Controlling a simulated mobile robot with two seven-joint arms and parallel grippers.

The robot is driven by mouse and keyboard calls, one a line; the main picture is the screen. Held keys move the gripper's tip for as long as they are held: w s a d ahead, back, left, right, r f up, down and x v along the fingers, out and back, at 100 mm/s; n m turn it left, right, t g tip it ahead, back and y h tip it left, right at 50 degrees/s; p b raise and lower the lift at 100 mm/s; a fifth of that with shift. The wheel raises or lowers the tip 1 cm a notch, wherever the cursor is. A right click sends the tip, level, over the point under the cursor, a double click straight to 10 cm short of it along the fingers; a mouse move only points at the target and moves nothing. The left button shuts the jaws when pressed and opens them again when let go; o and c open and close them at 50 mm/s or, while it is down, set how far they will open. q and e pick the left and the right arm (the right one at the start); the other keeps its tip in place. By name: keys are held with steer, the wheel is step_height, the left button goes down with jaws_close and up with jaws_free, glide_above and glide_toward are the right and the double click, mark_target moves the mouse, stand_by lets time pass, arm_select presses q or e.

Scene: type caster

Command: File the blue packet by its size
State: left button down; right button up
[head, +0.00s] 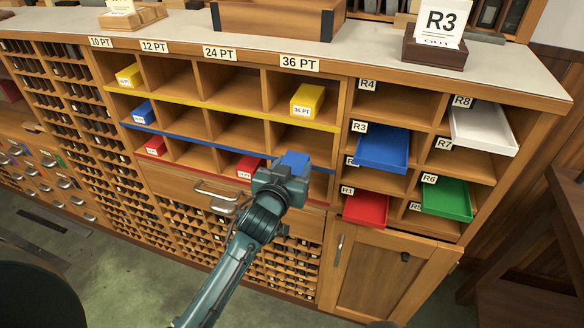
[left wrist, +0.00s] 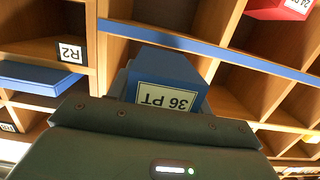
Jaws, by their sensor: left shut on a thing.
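The blue packet (head: 295,160) is in my left gripper (head: 282,176), which is shut on it. In the left wrist view the packet (left wrist: 165,75) shows a 36 PT label, upside down in that picture. The packet is at the blue-edged row of the type cabinet, in the column under the 36 PT sign (head: 300,62). It lies just past the blue edge strip (left wrist: 205,48) in the left wrist view; how far in it sits, I cannot tell. The fingertips are mostly hidden.
A yellow 36 PT packet (head: 307,100) sits in the compartment above. A red packet (head: 250,167) sits low in the 24 PT column. A blue tray (head: 382,149) juts out to the right. Wooden dividers flank the compartment.

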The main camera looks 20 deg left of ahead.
mark_target(299, 154)
arm_select(q)
steer(key=shift+w+d+r+b, duration=0.15)
steer(key=shift+w+b, duration=0.35)
steer(key=shift+w, duration=1.7)
arm_select(e)
steer(key=shift+f, duration=0.45)
arm_select(q)
steer(key=shift+w+b, duration=0.7)
steer(key=shift+w, duration=1.25)
arm_select(e)
steer(key=shift+f, duration=0.75)
arm_select(q)
steer(key=shift+w+b, duration=0.6)
steer(key=shift+w, duration=0.55)
arm_select(e)
steer(key=shift+f, duration=0.3)
